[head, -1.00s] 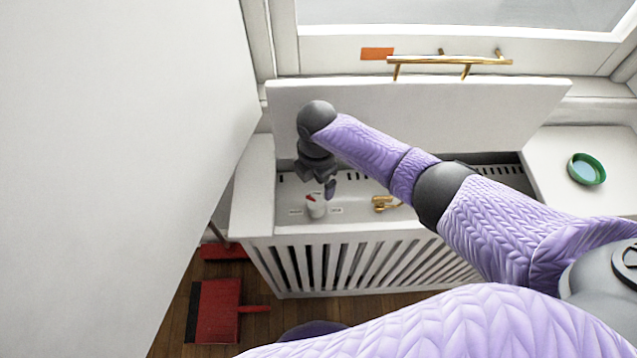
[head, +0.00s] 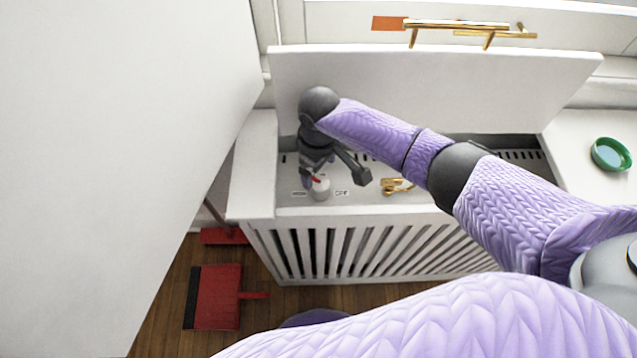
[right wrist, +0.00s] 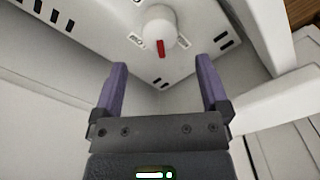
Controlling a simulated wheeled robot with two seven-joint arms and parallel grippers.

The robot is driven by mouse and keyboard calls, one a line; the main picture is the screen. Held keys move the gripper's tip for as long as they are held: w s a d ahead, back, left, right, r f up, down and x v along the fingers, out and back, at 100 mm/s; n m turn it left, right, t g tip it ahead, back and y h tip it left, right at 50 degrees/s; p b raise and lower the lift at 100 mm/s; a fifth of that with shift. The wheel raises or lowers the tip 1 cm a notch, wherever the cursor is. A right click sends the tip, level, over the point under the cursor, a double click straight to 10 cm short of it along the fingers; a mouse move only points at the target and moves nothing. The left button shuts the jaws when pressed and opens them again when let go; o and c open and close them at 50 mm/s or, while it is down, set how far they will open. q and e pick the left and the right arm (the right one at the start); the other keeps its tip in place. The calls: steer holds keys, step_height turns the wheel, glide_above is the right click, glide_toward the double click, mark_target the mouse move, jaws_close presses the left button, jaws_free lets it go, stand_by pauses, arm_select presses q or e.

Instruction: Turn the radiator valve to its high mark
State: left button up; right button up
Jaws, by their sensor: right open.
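The radiator valve is a white round knob (head: 320,190) with a red pointer, set inside the open top of the radiator cover. In the right wrist view the knob (right wrist: 159,27) stands just beyond my fingertips, its red pointer toward the bottom of the picture. My right gripper (head: 312,182) is at the knob in the head view. In the right wrist view the gripper (right wrist: 162,75) is open, its two purple fingers apart with nothing between them. My left gripper is not in view.
The radiator cover's lid (head: 430,95) stands raised behind my arm. A brass fitting (head: 396,187) lies right of the knob. A green-rimmed bowl (head: 611,155) is on the right ledge. A white panel (head: 120,150) fills the left. A red dustpan (head: 218,297) is on the floor.

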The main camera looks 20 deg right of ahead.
mark_target(319, 182)
step_height(319, 182, down, 6)
steer(key=b, duration=0.3)
steer(key=shift+f, duration=0.25)
steer(key=shift+r, duration=0.1)
steer(key=shift+c, duration=1.1)
steer(key=c, duration=1.1)
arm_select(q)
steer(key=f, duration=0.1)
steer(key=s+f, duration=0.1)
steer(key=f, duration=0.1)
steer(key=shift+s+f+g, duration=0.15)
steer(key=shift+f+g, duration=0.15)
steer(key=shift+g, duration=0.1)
arm_select(e)
steer(key=shift+o, duration=0.2)
